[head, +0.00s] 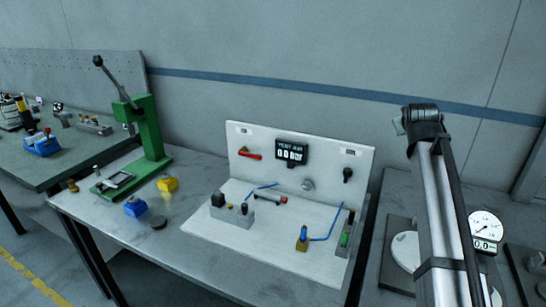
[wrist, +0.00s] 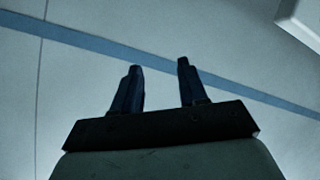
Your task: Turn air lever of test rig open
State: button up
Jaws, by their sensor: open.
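The test rig (head: 300,146) is a white upright panel with a white base plate, standing on the table in the head view. A red lever (head: 250,155) sits at the panel's left, roughly horizontal with a slight tilt. A black knob or lever (head: 347,174) is at the panel's right.
A green lever press (head: 150,130) stands left of the rig. Blue tubes and small fittings, including a brass block (head: 302,239), occupy the base plate. A round gauge (head: 485,227) is at the right.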

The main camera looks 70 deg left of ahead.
jog(key=s+a+f+n, duration=0.1)
jog(key=s+a+n, duration=0.3)
jog(key=s, duration=1.3)
jog(key=s+a+n+g+y, duration=0.15)
jog(key=s+a, duration=0.35)
jog(key=s, duration=1.1)
jog(key=s+a+f+n+t+h, duration=0.1)
jog(key=s+a+n, duration=0.35)
jog(key=s, duration=1.25)
jog(key=n+t+y, duration=0.2)
jog(key=t+y, duration=0.1)
jog(key=t, duration=0.2)
send_near(253, 157)
jog(key=x, duration=1)
jog(key=shift+w+a, duration=0.15)
jog(key=shift+a, duration=0.15)
grip_shut()
